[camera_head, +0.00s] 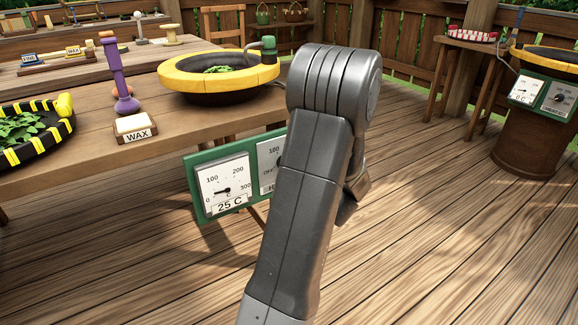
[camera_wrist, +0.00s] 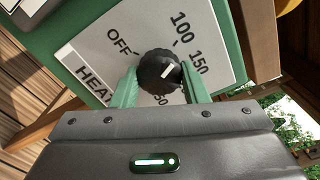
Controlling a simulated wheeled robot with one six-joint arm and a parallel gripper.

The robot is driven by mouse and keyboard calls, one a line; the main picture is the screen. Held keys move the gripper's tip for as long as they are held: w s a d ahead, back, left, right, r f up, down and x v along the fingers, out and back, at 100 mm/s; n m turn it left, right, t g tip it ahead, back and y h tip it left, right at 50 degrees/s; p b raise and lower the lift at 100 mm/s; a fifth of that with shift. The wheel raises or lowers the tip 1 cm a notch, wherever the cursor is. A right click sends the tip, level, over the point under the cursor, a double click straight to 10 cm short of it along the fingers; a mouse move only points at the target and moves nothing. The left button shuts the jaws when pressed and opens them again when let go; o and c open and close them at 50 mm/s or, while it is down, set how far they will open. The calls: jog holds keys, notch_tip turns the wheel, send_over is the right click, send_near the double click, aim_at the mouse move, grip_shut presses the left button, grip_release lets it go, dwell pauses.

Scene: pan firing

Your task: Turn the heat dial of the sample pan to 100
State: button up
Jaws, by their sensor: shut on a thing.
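The heat dial is a black knob (camera_wrist: 155,77) with a short white mark, on a white plate (camera_wrist: 92,48). The plate bears OFF, 100, 150 and HEAT; lower figures are partly hidden by my gripper. The white mark lies on the knob's right, on the side of 100 and 150; I cannot tell its exact setting. My gripper (camera_wrist: 160,71) is shut on the knob, a green finger on each side. In the head view my arm hides it and most of the dial plate (camera_head: 268,165). The yellow-rimmed pan (camera_head: 174,80) sits on the table above this panel.
A gauge (camera_head: 224,185) beside the dial reads 25 C. The green board (camera_head: 193,176) hangs at the table's front. A wax block (camera_head: 134,124), a purple tool (camera_head: 117,68) and a black-yellow tray (camera_head: 66,130) stand on the table. Another pan station (camera_head: 540,125) stands at right; the floor between is clear.

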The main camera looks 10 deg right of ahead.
dwell(0.3)
jog(key=o, duration=1)
jog(key=shift+c, duration=0.2)
jog(key=shift+s, duration=0.1)
jog(key=p+v, duration=0.2)
jog(key=v, duration=1.1)
jog(key=shift+s+p, duration=0.3)
jog(key=shift+w+d, duration=0.1)
jog(key=b+x, duration=0.2)
jog(key=x, duration=1.1)
jog(key=shift+w+b, duration=0.3)
jog(key=shift+w, duration=0.05)
